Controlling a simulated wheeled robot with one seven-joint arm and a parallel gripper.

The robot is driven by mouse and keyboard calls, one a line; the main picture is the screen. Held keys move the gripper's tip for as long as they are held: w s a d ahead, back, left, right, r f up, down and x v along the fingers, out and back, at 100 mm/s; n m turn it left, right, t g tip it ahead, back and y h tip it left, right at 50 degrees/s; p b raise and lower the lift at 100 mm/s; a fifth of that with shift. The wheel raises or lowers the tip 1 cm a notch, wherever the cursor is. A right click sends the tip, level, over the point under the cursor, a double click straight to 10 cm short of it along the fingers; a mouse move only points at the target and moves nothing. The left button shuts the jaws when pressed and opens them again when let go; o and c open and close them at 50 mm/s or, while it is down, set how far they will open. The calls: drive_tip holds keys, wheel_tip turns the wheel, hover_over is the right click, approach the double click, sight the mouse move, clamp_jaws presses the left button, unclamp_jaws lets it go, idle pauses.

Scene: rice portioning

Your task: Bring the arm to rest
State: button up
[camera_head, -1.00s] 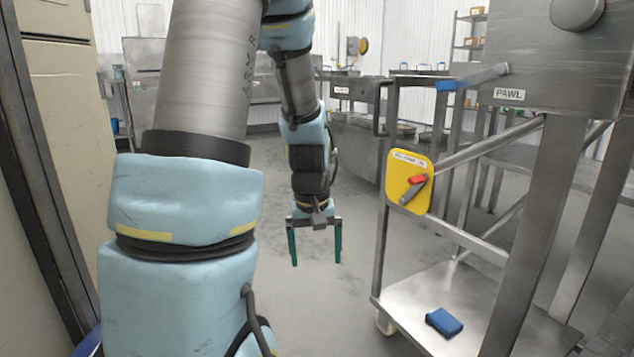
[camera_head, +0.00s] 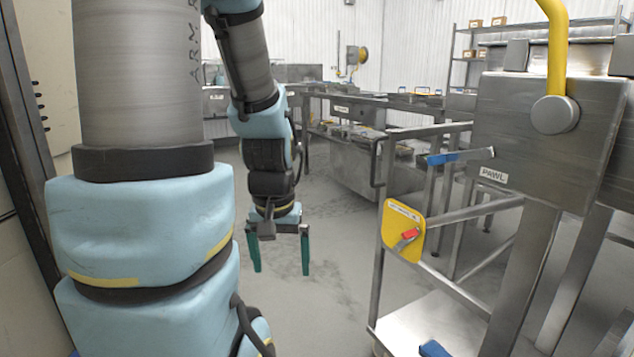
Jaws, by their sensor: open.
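My gripper (camera_head: 280,254) hangs from my light blue arm, fingers pointing down. Its two green fingers are spread wide apart with nothing between them. It is over open floor, left of the metal cart, and touches nothing that I can see. The upper part of my arm runs out of the top of the picture.
A metal cart (camera_head: 452,321) stands at the right, with a yellow plate (camera_head: 403,230) bearing a red-ended lever. A steel box labelled PAWL (camera_head: 525,120) has a blue-gripped lever (camera_head: 458,157). Counters (camera_head: 350,165) stand behind. The grey floor (camera_head: 330,290) between is clear.

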wheel_tip(320, 180, up, 21)
drive_tip(key=p, duration=1.9)
drive_tip(key=shift+r, duration=0.2)
drive_tip(key=shift+c, duration=0.2)
